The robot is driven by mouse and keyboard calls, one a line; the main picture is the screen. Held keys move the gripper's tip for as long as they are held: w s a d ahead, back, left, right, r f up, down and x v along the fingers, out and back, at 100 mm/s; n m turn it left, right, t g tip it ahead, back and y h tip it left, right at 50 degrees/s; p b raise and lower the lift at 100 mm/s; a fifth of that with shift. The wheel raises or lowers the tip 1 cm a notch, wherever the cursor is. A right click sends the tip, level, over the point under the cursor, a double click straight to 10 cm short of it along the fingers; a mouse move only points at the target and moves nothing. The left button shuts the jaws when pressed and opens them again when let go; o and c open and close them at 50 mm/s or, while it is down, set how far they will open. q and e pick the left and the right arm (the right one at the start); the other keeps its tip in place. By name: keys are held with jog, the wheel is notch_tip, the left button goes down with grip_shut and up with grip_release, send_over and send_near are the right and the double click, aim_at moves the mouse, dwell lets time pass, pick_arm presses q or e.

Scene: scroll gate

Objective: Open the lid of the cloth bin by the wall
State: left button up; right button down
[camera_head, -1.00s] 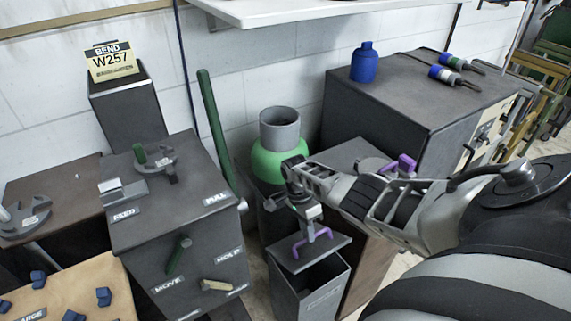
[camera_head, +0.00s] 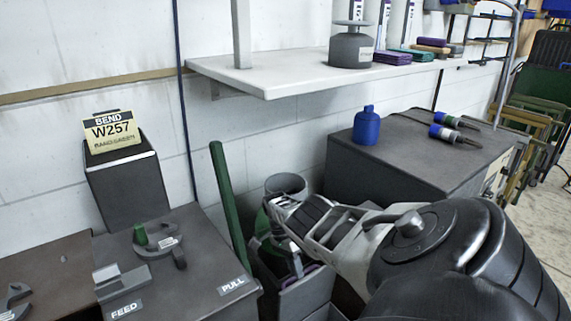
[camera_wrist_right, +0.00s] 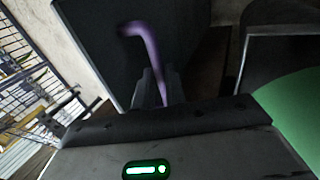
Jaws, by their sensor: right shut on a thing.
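The grey cloth bin (camera_head: 308,296) stands low by the wall, partly hidden behind my right arm. My right gripper (camera_head: 292,264) is down at the bin's top. In the right wrist view its fingers (camera_wrist_right: 154,88) are shut on the purple handle (camera_wrist_right: 150,40), with the dark lid panel (camera_wrist_right: 95,55) behind it. A bit of purple shows at the bin's top in the head view; I cannot tell whether it is the handle or contents. The lid's exact angle is hidden by my arm. My left gripper is not in view.
A green cylinder with a grey collar (camera_head: 286,184) stands behind my wrist. A green lever (camera_head: 227,205) and a dark control box (camera_head: 185,275) are to the left. A dark cabinet (camera_head: 400,150) is to the right, with a white shelf (camera_head: 290,80) above.

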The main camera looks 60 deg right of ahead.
pick_arm(q)
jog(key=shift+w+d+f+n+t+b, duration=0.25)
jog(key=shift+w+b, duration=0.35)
jog(key=shift+b, duration=0.35)
pick_arm(e)
jog(key=shift+w+d+f, duration=0.1)
jog(key=shift+w+f, duration=0.55)
jog(key=shift+f, duration=0.15)
jog(key=c, duration=1.5)
grip_release()
jog(key=shift+o, duration=0.2)
jog(key=shift+w+d, duration=0.1)
jog(key=shift+d, duration=0.05)
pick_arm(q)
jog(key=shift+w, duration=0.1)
pick_arm(e)
jog(key=shift+r, duration=0.15)
